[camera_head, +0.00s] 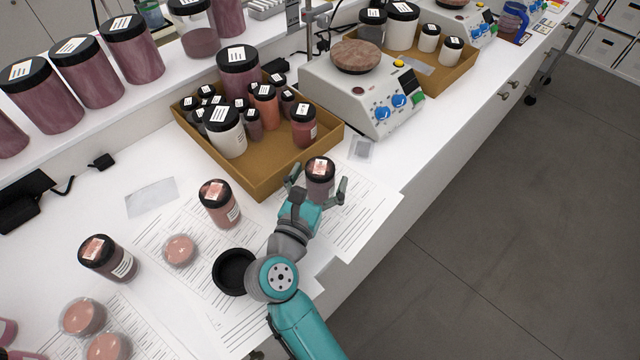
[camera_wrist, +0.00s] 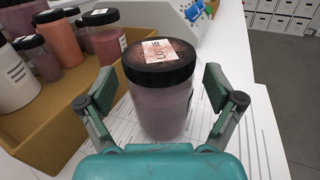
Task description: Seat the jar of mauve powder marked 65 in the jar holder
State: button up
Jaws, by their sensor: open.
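A jar of mauve powder (camera_head: 319,182) with a black lid and a pinkish label stands upright on paper sheets in front of the box. In the wrist view the jar (camera_wrist: 160,100) stands between the open fingers of my gripper (camera_wrist: 165,105); its label is turned and too small to read surely. My gripper (camera_head: 318,190) is open around the jar, with a gap visible on each side in the wrist view. A round black holder (camera_head: 234,272) sits on the paper, left of my forearm. Its hollow looks empty.
A cardboard box (camera_head: 268,183) of several jars stands just behind the gripper. A jar with pink contents (camera_head: 219,204) and a darker jar (camera_head: 107,258) stand left. Pink-filled dishes (camera_head: 179,250) lie near the holder. A hotplate stirrer (camera_head: 362,92) stands behind; the bench edge is right.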

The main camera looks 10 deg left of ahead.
jog(key=c, duration=1.4)
jog(key=shift+o, duration=0.2)
